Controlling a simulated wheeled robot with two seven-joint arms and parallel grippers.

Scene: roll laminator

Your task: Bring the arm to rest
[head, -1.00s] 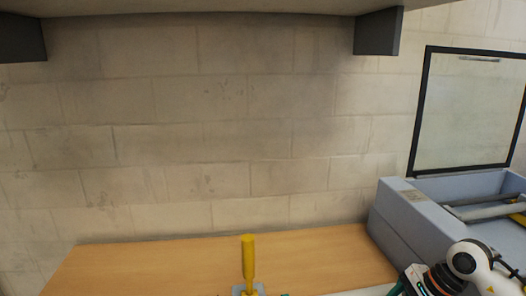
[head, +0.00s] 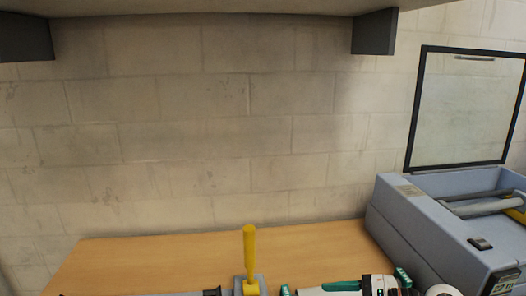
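My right arm comes in at the bottom right. Its white and green end, with the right gripper (head: 345,287), lies along the bottom edge. The fingers are cut off or too unclear to tell whether they are open or shut. A yellow upright handle (head: 249,252) on a grey base stands at the bottom middle, left of my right gripper. I see no contact between them.
The blue-grey laminator (head: 405,222) with its rollers (head: 482,207) stands at the right. Its clear black-framed panel (head: 465,108) is raised against the wall. The wooden table top (head: 165,262) is bare behind the handle. A shelf (head: 200,7) hangs overhead.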

